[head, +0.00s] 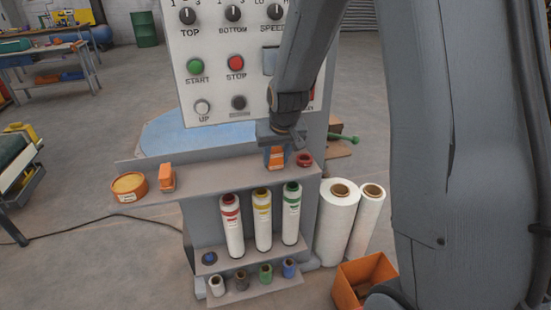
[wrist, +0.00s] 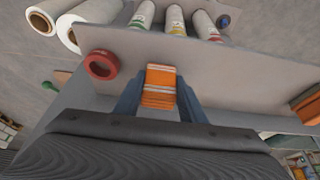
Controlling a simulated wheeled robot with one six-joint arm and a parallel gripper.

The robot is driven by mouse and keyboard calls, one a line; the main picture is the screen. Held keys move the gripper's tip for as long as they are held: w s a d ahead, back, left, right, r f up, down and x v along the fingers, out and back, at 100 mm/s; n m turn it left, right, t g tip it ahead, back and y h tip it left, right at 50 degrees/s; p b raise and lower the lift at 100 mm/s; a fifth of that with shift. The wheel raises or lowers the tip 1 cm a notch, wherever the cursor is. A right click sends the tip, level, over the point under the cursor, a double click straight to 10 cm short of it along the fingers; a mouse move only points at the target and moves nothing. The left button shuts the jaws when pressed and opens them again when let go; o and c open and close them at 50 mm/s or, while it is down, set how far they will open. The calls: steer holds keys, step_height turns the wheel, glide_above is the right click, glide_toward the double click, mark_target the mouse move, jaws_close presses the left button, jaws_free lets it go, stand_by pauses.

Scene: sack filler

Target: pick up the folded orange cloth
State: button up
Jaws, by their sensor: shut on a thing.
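The folded orange cloth (wrist: 160,87) has pale stripes and sits between the two fingers of my gripper (wrist: 160,100) in the wrist view. In the head view the orange cloth (head: 275,156) shows under my gripper (head: 281,146), near the right end of the grey shelf (head: 215,176). The fingers are shut on the cloth. I cannot tell whether the cloth still touches the shelf.
A red tape roll (head: 304,160) lies just right of my gripper. An orange block-like item (head: 167,177) and a round orange tin (head: 129,187) stand at the shelf's left. The control panel (head: 235,60) rises behind. White rolls (head: 337,222) and an orange bin (head: 347,290) stand right.

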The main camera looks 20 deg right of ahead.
mark_target(275, 150)
steer(key=shift+r, duration=0.15)
steer(key=shift+r, duration=0.55)
step_height(275, 150, up, 2)
steer(key=shift+w+r+b, duration=0.1)
steer(key=shift+b, duration=0.25)
steer(key=s+b, duration=0.9)
steer(key=s, duration=0.9)
steer(key=shift+o, duration=1.3)
steer(key=shift+c, duration=0.4)
